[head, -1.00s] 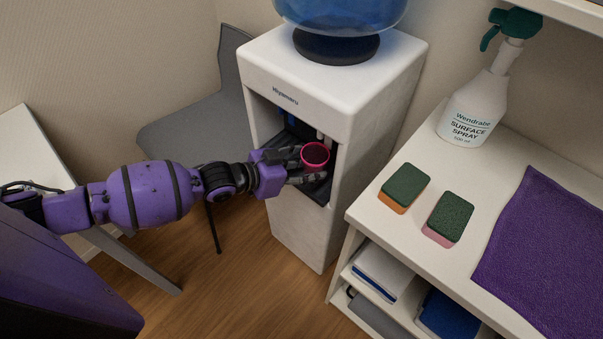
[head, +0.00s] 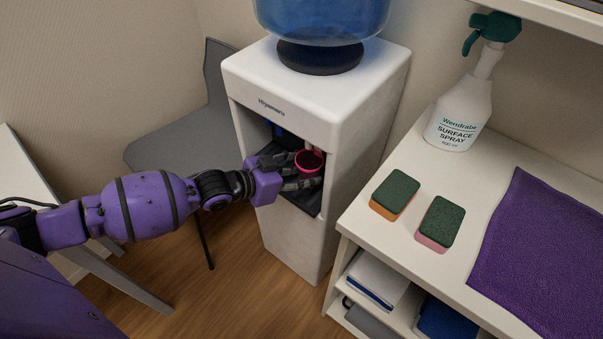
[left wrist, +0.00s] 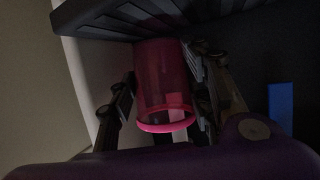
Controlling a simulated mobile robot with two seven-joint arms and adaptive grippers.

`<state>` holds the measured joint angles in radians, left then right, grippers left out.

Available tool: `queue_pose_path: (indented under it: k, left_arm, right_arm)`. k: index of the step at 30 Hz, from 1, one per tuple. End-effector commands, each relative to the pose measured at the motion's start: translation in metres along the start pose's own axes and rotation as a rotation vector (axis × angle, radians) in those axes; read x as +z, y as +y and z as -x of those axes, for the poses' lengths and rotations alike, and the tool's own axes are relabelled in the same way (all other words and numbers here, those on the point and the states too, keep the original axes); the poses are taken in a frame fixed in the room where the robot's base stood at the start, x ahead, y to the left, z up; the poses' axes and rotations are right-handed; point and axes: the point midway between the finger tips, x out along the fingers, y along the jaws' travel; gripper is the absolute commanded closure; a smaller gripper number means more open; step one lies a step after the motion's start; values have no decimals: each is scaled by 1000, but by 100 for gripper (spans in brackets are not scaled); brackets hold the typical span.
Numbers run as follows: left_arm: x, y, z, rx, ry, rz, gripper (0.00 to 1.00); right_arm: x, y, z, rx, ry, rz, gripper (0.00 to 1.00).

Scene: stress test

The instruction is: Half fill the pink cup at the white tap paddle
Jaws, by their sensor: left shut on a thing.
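The pink cup (head: 310,167) is in the open bay of the white water dispenser (head: 283,233). It looks roughly upright in the head view. My left gripper (head: 303,172) is shut on the cup, with fingers on both sides of it. The left wrist view also shows the cup (left wrist: 163,78) between the fingers. A small white piece, perhaps the white tap paddle (head: 309,145), shows just above the cup's rim. A blue paddle (left wrist: 280,106) shows in the left wrist view, apart from the cup. I cannot tell whether water is in the cup. My right gripper is out of view.
The bay's side walls stand close around the gripper, with a dark grille (left wrist: 180,18) near the cup. A counter (head: 388,247) at right holds a spray bottle (head: 460,115), two sponges (head: 395,194) and a purple cloth (head: 535,250). A grey chair (head: 185,140) stands at left.

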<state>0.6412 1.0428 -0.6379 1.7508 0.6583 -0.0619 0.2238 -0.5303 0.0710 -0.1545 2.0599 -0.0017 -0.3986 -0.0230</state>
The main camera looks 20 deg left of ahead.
Motion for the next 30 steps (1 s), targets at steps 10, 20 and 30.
queue_pose_path:
  k: [10, 20, 30]
  left_arm:
    - [-4, -4, -10, 0, 1, 0, 64]
    - [-5, -4, -11, 0, 1, 0, 64]
    - [-5, -4, -11, 0, 1, 0, 64]
  right_arm:
    - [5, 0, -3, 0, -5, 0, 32]
    - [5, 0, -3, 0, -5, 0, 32]
    - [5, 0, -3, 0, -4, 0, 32]
